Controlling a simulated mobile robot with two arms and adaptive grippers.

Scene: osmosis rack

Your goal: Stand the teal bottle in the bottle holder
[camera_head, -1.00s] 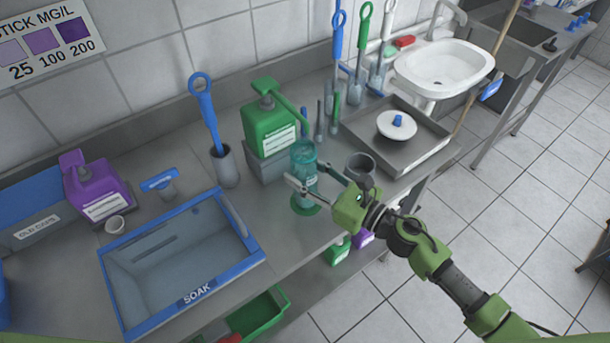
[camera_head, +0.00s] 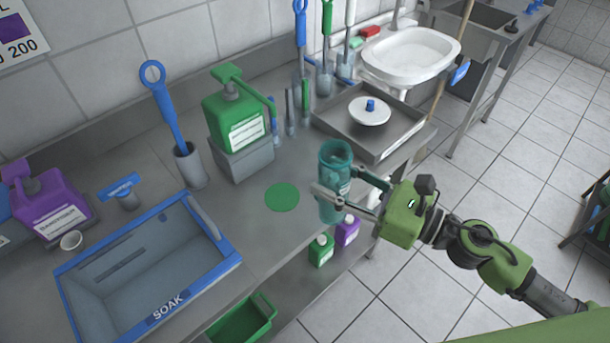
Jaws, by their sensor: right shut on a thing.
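The teal bottle (camera_head: 333,160) is upright, a clear teal cylinder with a pale label, near the bench's front edge. My right gripper (camera_head: 345,190) is shut on it, with one finger on each side. The bottle appears held above the bench, right of the green disc (camera_head: 282,197), which is bare. I cannot tell its exact height. The grey cup-like holder seen earlier in front of the steel tray is hidden, apparently behind the bottle and gripper. My left gripper is not in view.
A green pump bottle (camera_head: 238,115) stands on a grey block to the left. The blue-rimmed SOAK basin (camera_head: 216,257) is at front left. Small green and purple bottles are on the shelf below.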

